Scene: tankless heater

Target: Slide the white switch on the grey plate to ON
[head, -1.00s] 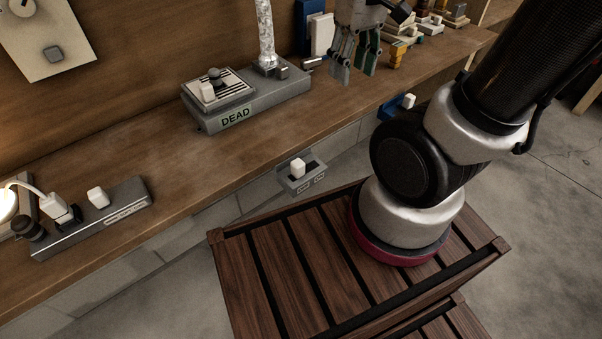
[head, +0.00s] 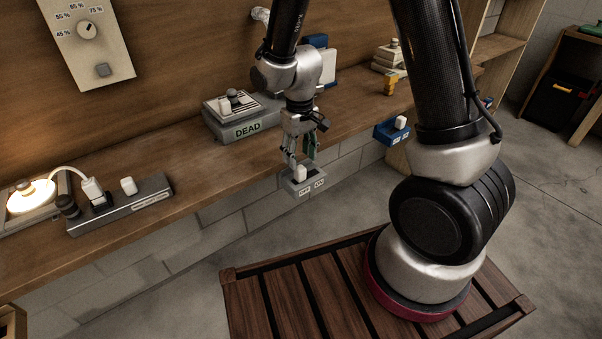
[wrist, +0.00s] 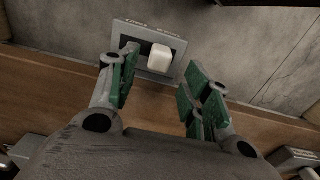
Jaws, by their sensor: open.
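The grey plate (head: 303,186) sticks out below the front edge of the workbench. The white switch (head: 300,173) stands up from it. In the wrist view the white switch (wrist: 160,57) sits in a dark slot of the grey plate (wrist: 128,31), right of the slot's middle. Small lettering on the plate is too small to read. My gripper (head: 300,163) is just above the plate, pointing down. In the wrist view my gripper (wrist: 156,88) is open, with one green-padded finger left of the switch and the other to its right. Neither finger visibly touches the switch.
A grey box marked DEAD (head: 245,122) stands on the workbench (head: 190,160) behind my gripper. A grey power strip (head: 125,200) and a lit lamp (head: 32,195) are at the left. A blue bracket with a white block (head: 393,131) hangs right of the plate.

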